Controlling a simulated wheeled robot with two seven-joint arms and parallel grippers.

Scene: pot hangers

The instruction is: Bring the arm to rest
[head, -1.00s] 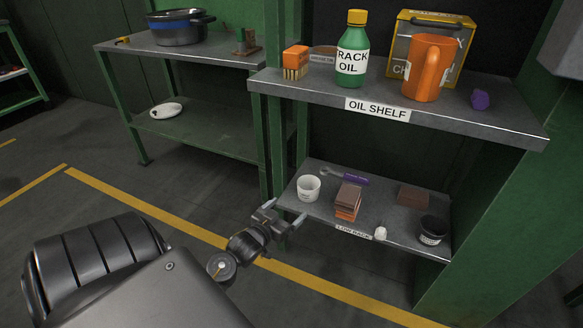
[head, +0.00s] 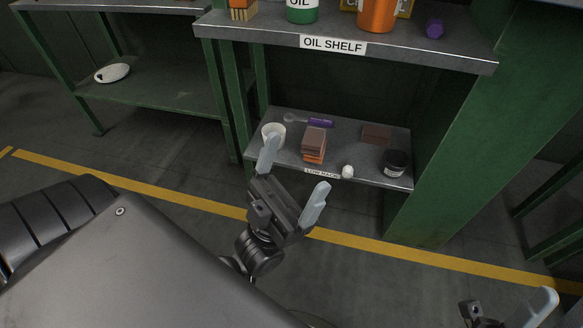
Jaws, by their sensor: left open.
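My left gripper (head: 295,174) is open and points up toward the low rack (head: 352,149), with its two pale fingers spread apart. Nothing is between the fingers. Its left fingertip overlaps the lower part of the white cup (head: 274,129) in the picture; I cannot tell whether they touch. My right gripper (head: 515,312) is only partly in view at the bottom right corner, with one pale finger showing, and the rest is cut off.
The low rack holds stacked brown and orange blocks (head: 314,144), a purple-handled tool (head: 320,123), a brown block (head: 377,133), a small white item (head: 348,172) and a dark jar (head: 395,162). The oil shelf (head: 420,51) overhangs it. The floor in front is clear.

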